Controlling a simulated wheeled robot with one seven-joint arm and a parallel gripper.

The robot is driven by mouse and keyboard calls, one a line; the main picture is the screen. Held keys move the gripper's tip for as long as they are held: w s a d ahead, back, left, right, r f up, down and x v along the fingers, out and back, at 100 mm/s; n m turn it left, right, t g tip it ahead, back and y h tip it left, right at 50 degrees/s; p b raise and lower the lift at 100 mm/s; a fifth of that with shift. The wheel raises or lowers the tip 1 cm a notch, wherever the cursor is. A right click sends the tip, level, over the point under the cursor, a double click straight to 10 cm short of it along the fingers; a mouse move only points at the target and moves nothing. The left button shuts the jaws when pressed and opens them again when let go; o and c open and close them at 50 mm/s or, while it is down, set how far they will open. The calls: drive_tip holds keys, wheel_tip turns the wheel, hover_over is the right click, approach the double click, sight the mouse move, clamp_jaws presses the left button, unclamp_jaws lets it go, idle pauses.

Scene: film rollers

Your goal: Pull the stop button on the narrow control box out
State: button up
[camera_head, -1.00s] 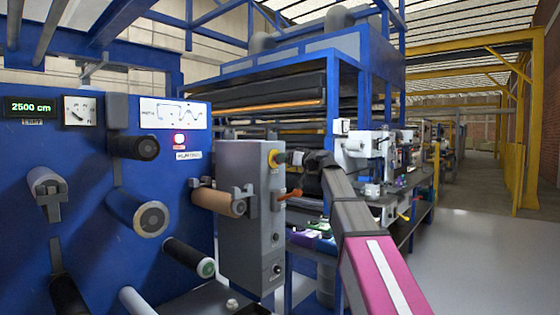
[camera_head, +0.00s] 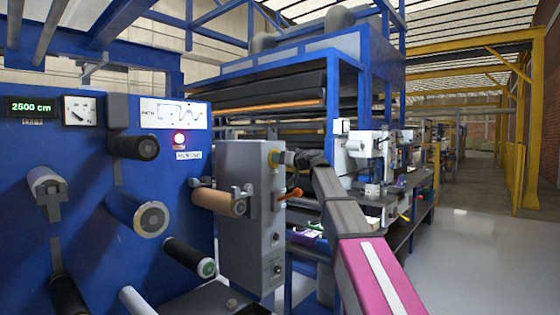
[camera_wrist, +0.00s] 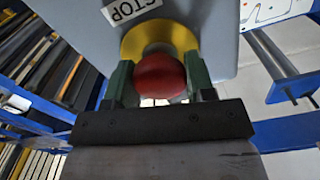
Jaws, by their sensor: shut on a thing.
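The narrow control box (camera_head: 249,210) is a tall grey box beside the blue machine panel. In the wrist view its face (camera_wrist: 215,30) fills the upper middle. The red stop button (camera_wrist: 160,77) sits in front of a yellow ring (camera_wrist: 132,44), next to a label reading STOP (camera_wrist: 131,8). My gripper (camera_wrist: 160,82) has one green finger on each side of the red button and is shut on it. In the head view my gripper (camera_head: 287,158) reaches the upper part of the box, and the red button is hidden there.
An orange handle (camera_head: 291,194) sticks out of the box below my gripper. A brown roller (camera_head: 218,201) is at the box's left. A workbench with machines (camera_head: 385,170) stands behind my arm. The floor at right (camera_head: 480,250) is clear.

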drive_tip(key=shift+s+d, duration=0.4)
drive_tip(key=shift+d, duration=0.1)
drive_tip(key=o, duration=1.3)
drive_tip(key=shift+c, duration=0.2)
drive_tip(key=shift+s+d, duration=0.1)
drive_tip(key=shift+d, duration=0.05)
drive_tip(key=v, duration=1)
drive_tip(key=shift+s+d, duration=0.2)
drive_tip(key=shift+d, duration=0.05)
